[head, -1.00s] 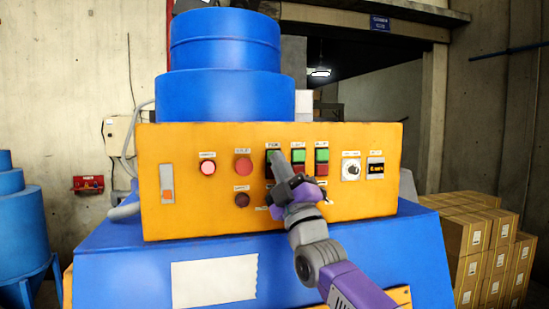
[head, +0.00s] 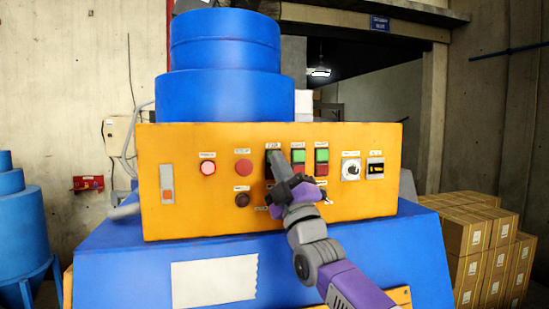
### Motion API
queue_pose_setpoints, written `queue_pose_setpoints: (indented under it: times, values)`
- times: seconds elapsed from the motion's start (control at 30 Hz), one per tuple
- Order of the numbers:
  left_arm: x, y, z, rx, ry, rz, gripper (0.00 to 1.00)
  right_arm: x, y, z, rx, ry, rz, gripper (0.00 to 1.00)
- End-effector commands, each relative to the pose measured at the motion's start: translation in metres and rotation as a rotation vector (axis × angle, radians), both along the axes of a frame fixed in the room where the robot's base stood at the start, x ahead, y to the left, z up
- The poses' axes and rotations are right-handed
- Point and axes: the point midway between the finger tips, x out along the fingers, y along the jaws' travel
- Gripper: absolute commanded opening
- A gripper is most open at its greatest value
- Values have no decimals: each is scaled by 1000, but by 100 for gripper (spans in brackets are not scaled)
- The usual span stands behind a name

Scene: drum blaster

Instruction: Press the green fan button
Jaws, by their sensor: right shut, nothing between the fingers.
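A yellow control panel (head: 200,217) is fixed to the front of a blue machine. Three green-over-red button pairs sit in its upper middle. The leftmost pair, under a label (head: 272,146) that seems to read FAN, is covered by my right gripper (head: 275,156), so its green button is hidden. The gripper's fingers are shut and empty, and the tips lie over that button; I cannot tell whether they touch it. The green buttons of the middle pair (head: 298,155) and right pair (head: 321,155) show clear. My left gripper is not in view.
Cardboard boxes (head: 470,240) are stacked at the right.

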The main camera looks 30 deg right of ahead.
Motion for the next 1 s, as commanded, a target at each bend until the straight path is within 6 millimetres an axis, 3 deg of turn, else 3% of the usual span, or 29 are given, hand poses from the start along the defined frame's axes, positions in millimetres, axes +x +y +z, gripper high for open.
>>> queue_pose_setpoints:
  times: [1.0]
  values:
    - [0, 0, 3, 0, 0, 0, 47, 11, -3, 0, 0, 1, 0, 0]
